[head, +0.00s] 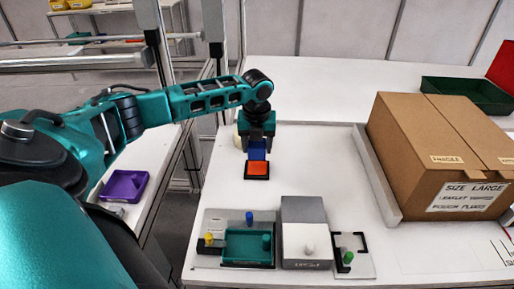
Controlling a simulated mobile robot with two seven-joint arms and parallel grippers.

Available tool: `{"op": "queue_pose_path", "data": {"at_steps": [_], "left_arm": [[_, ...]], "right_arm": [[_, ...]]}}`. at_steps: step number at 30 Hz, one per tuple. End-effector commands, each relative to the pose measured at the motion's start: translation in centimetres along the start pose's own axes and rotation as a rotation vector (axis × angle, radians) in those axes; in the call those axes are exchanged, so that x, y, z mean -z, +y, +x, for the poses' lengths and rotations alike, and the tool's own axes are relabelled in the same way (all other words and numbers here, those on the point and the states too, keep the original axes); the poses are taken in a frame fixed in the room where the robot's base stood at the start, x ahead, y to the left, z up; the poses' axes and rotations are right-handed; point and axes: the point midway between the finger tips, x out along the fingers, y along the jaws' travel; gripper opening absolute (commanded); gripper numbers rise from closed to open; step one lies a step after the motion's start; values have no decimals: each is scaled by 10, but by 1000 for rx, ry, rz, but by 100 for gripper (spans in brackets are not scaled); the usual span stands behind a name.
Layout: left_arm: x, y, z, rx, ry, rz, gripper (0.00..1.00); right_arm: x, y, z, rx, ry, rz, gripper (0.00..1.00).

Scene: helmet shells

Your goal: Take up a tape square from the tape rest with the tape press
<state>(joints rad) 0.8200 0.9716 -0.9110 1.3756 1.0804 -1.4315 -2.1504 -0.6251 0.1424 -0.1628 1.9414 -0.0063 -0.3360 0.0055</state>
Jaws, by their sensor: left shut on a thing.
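My left gripper (258,141) points down over the white table and is shut on a blue block (257,152), which looks like the tape press. Just below it in the picture is an orange square (257,168) on a black base (257,178), which looks like the tape rest. I cannot tell whether the blue block touches the orange square or hovers behind or above it. The gripper's fingertips are partly hidden by its own body. My right gripper is not in view.
Nearer are a green tray (246,247) among coloured pegs, a grey block (303,215) with a white knob, and a plate with a green peg (347,258). A large cardboard box (420,150) stands right. A purple tray (124,186) lies left.

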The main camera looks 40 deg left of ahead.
Motion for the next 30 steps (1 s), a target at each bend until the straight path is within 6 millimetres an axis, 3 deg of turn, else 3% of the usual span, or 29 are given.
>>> {"op": "queue_pose_path", "data": {"at_steps": [30], "left_arm": [[-10,0,-79,1,-2,-1,33]], "right_arm": [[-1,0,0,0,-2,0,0]]}}
